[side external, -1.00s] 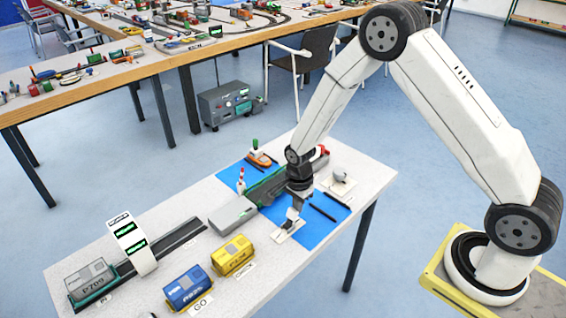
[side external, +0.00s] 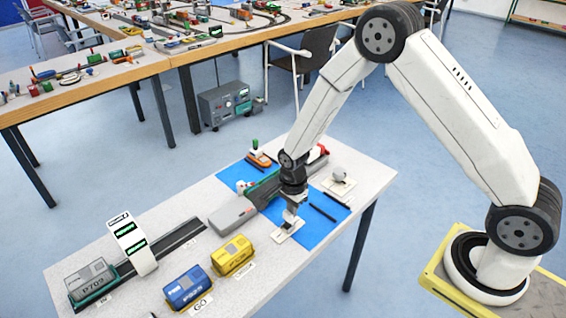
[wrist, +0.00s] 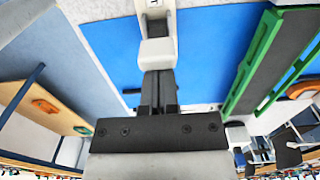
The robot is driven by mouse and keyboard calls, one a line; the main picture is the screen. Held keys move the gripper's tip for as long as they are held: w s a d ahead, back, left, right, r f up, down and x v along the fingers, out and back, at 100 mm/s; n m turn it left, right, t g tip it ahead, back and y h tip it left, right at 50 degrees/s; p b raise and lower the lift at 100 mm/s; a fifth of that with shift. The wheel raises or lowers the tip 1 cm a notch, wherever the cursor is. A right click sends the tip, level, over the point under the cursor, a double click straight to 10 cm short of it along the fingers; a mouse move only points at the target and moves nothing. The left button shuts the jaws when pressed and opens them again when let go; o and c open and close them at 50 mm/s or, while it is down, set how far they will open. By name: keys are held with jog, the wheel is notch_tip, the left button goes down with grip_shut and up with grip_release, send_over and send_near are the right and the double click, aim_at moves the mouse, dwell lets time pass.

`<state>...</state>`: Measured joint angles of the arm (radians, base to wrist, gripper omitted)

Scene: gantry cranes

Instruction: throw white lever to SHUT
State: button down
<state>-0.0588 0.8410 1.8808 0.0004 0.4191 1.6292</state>
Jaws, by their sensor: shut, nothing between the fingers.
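The white lever (wrist: 157,50) shows in the wrist view, running up from my fingertips to its white base plate with dark marks. In the side view its base plate (side external: 285,232) lies on the near part of the blue sheet, and my gripper covers much of the lever. My gripper (side external: 291,215) is shut and points down at the lever. In the wrist view the closed fingers (wrist: 158,82) meet the lever's near end; I cannot tell whether they touch. The lettering on the plate is too small to read.
A grey track piece with green railings (wrist: 262,60) lies beside the lever. A blue block (side external: 187,288) and a yellow block (side external: 233,256) stand to the left, with a white signal arch (side external: 132,243). A round-topped knob (side external: 339,175) is to the right.

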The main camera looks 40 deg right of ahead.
jog(key=shift+d+f, duration=0.15)
jog(key=shift+d, duration=0.4)
notch_tip(320, 180, up, 7)
dwell(1.0)
dwell(0.5)
